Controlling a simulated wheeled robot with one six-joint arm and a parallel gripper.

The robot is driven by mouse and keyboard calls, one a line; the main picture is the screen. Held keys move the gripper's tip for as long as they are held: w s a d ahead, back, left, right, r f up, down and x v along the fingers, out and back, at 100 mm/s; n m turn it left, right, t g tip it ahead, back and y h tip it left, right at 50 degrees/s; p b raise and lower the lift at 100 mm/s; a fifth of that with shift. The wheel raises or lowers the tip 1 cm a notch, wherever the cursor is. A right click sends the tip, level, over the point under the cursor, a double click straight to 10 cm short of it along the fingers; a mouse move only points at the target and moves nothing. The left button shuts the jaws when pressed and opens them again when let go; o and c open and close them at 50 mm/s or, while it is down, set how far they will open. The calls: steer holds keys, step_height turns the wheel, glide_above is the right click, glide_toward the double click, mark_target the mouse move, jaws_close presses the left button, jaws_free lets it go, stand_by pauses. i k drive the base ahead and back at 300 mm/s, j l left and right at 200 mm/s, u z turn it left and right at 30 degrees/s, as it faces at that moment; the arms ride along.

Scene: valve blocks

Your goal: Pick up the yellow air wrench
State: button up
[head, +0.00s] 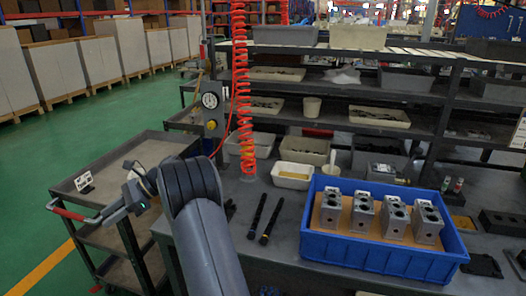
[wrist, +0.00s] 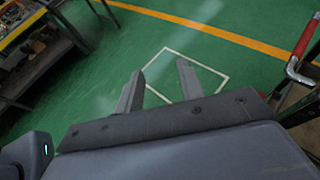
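A red coiled hose (head: 241,90) hangs over the workbench in the head view. A small yellow-orange part (head: 247,160) shows at its lower end; I cannot tell whether it is the yellow air wrench. No other wrench shape is clear. My gripper (wrist: 160,68) is open and empty in the wrist view, its two fingers apart over green floor. In the head view my arm reaches left, over the grey cart's side, away from the hose; the fingers are not clear there.
A blue crate (head: 375,258) holding several metal valve blocks stands on the workbench (head: 285,235). Two black tools (head: 264,220) lie beside it. A grey cart (head: 130,160) with a red handle (head: 73,215) stands left. Shelves with bins (head: 380,117) rise behind. Open floor lies left.

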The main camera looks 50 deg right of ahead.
mark_target(252, 143)
steer(key=i+z, duration=0.2)
steer(key=z, duration=0.2)
steer(key=i+l+z, duration=0.1)
steer(key=z, duration=0.3)
steer(key=i+j+z, duration=0.1)
steer(key=i+z, duration=0.15)
steer(key=z, duration=0.15)
steer(key=i+j+z, duration=0.1)
steer(key=z, duration=0.3)
steer(key=i+j+z, duration=0.3)
steer(key=i+l, duration=0.1)
